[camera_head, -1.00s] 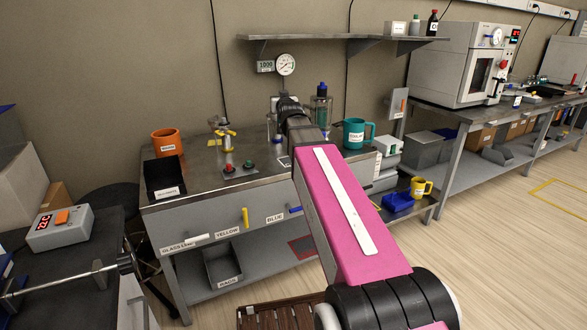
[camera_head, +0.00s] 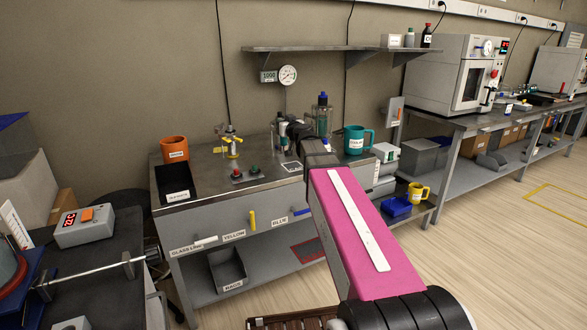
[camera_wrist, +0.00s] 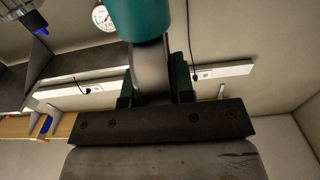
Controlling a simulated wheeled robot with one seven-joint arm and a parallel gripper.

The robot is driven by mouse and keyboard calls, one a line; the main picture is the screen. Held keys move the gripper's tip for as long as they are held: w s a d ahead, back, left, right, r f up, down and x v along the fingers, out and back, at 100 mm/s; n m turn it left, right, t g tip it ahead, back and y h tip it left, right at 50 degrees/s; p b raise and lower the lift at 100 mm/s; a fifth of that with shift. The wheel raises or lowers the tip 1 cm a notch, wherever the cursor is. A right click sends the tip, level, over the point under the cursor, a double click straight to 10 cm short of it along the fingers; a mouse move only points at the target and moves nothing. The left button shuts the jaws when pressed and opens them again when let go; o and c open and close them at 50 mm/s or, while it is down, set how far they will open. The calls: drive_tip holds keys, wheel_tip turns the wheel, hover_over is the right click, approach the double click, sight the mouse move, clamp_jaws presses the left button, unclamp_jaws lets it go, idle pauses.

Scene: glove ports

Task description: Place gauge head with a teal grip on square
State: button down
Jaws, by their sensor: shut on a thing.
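My gripper (camera_wrist: 155,88) is shut on the gauge head (camera_wrist: 138,16). Its teal grip fills the top of the wrist view, with a dark grey part running down between the fingers. In the head view my gripper (camera_head: 296,130) is over the back right of the steel bench, and my wrist mostly hides the held piece. A small pale-outlined square (camera_head: 293,167) lies on the bench top, just left of my wrist. A red-outlined square (camera_head: 309,251) is on the lower shelf, and a yellow-outlined one (camera_head: 560,196) is on the floor.
A clear bottle with a blue cap (camera_head: 322,116) stands right beside my gripper. A teal mug (camera_head: 356,140) is to the right. A yellow-handled valve (camera_head: 231,142), a button box (camera_head: 246,174), an orange mug (camera_head: 174,149) and a black tray (camera_head: 176,184) are to the left.

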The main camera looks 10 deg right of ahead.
drive_tip(key=a+r+n+g+y, duration=0.1)
drive_tip(key=a+n+g+y, duration=0.25)
drive_tip(key=a+y, duration=0.2)
drive_tip(key=w+d+f+n, duration=0.1)
drive_tip(key=w+d+f, duration=0.4)
drive_tip(key=d+f, duration=0.5)
drive_tip(key=shift+d+f, duration=0.2)
drive_tip(key=shift+f, duration=0.05)
drive_tip(key=shift+f+y, duration=0.1)
drive_tip(key=shift+y, duration=0.15)
drive_tip(key=c, duration=1)
unclamp_jaws()
drive_tip(key=shift+o, duration=0.2)
